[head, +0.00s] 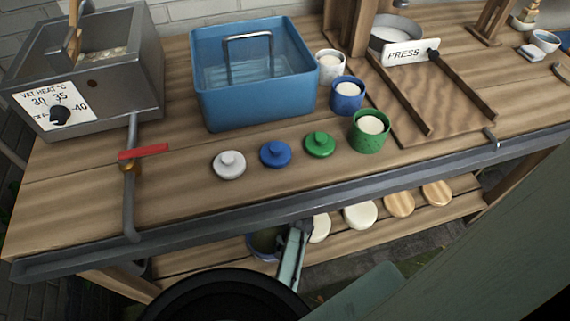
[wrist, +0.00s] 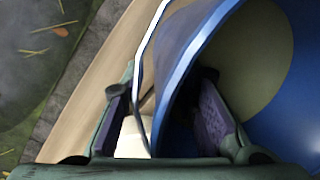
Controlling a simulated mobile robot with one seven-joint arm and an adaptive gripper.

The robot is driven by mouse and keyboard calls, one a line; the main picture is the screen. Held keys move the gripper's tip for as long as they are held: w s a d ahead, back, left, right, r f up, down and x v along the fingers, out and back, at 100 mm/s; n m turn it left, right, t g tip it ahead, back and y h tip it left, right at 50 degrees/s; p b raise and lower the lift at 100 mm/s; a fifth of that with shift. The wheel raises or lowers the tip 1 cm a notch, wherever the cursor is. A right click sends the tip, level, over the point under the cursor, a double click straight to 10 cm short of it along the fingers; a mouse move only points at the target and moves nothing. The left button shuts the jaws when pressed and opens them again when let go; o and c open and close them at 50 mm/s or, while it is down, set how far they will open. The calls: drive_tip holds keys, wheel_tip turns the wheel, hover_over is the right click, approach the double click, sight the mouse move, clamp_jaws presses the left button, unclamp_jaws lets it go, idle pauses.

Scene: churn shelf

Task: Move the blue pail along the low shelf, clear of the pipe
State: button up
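The blue pail (head: 257,252) is on the low shelf, partly hidden under the table edge in the head view. In the wrist view the pail (wrist: 270,130) fills the right side, with its blue rim, pale inside and a thin wire handle. My gripper (head: 296,240) reaches down at the pail's right side. In the wrist view my gripper (wrist: 163,90) has one finger on each side of the pail's wall. A gap shows between the left finger and the wall, so the fingers look open. The pipe (head: 130,190) with a red lever hangs down at the left, left of the pail.
The low shelf (head: 205,262) looks bare left of the pail. The table's front edge (head: 330,190) overhangs the shelf. A blue basin (head: 250,100), lidded-pot lids and cups stand on top.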

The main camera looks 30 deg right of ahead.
drive_tip(key=shift+r, duration=0.1)
wheel_tip(320, 180, up, 12)
drive_tip(key=s+d, duration=0.1)
drive_tip(key=shift+d, duration=0.4)
drive_tip(key=shift+s, duration=0.1)
idle(0.4)
